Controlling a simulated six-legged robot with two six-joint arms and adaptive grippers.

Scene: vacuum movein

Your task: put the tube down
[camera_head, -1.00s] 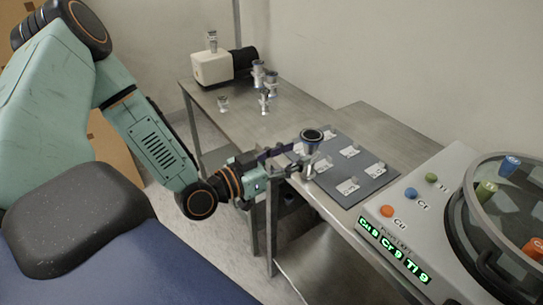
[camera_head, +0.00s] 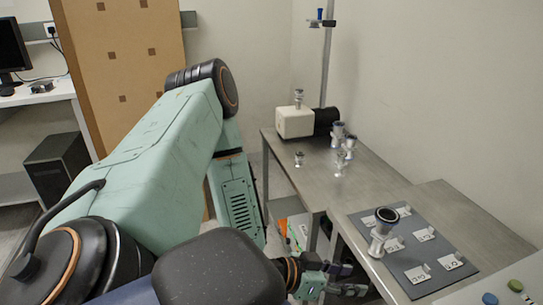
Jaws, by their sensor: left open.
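The tube (camera_head: 380,235), a silvery metal piece with a dark round top, stands on the metal table at the left edge of the grey mat (camera_head: 408,277). It looks roughly upright, and nothing holds it. My left gripper (camera_head: 346,281) is open and empty, low in front of the tube and apart from it in the picture. Part of my left arm hides what lies behind the wrist. My right gripper is out of view.
White label cards (camera_head: 425,235) with small clips sit on the mat. A white pump (camera_head: 294,122) and several metal fittings (camera_head: 341,160) stand farther back. The table (camera_head: 375,185) between them and the mat is bare. A console (camera_head: 500,288) is at the lower right.

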